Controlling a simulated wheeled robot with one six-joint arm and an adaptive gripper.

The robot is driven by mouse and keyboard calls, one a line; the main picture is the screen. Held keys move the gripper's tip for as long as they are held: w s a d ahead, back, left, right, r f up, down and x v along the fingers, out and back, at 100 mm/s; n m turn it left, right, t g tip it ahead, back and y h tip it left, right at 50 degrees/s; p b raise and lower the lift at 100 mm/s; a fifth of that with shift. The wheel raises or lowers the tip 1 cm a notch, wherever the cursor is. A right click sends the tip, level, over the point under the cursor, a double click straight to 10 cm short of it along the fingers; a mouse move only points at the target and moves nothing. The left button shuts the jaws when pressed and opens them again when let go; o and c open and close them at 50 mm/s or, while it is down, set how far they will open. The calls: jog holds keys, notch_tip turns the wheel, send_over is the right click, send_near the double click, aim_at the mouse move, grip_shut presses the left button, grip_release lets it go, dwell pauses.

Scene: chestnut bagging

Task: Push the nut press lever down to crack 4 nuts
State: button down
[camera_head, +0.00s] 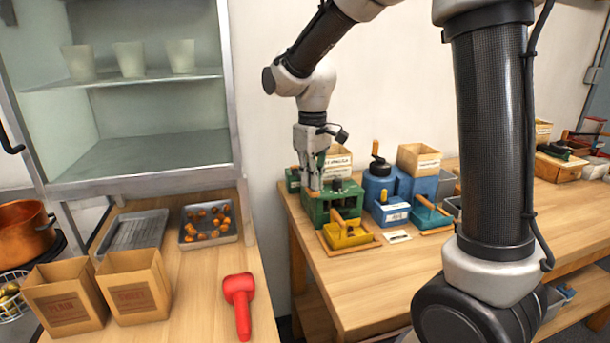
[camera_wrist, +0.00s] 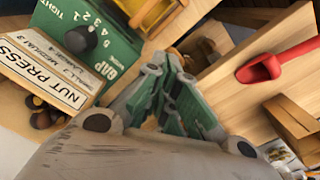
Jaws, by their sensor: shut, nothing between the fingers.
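The green nut press (camera_head: 332,203) stands at the near left corner of the right-hand table. In the wrist view its green face (camera_wrist: 92,45) carries a gap scale and a black knob, beside a white "NUT PRESS" label (camera_wrist: 45,75). A wooden bar (camera_wrist: 150,12), perhaps the lever, shows at the top of the wrist view. My gripper (camera_head: 314,187) points down at the press's left part, shut and empty. In the wrist view its fingers (camera_wrist: 172,98) are together. I cannot tell whether the fingertips touch the lever. Several brown nuts (camera_wrist: 42,114) lie by the label.
A yellow tray (camera_head: 347,236) sits before the press, with blue equipment (camera_head: 380,183) to its right. On the left counter are a tray of nuts (camera_head: 236,238), two paper bags (camera_head: 65,296) and a red scoop (camera_head: 240,290). A gap separates counter and table.

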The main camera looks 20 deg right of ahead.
aim_at(313, 197)
jog(key=shift+s+f, duration=0.2)
jog(key=shift+f, duration=0.9)
jog(key=shift+s+f, duration=0.2)
jog(key=shift+f, duration=0.95)
jog(key=shift+f, duration=0.3)
jog(key=shift+w+r, duration=0.15)
jog(key=shift+r, duration=1.45)
jog(key=shift+w+r, duration=0.15)
jog(key=shift+r, duration=1.4)
jog(key=shift+w+r, duration=0.15)
jog(key=shift+r, duration=1.45)
jog(key=shift+f, duration=0.1)
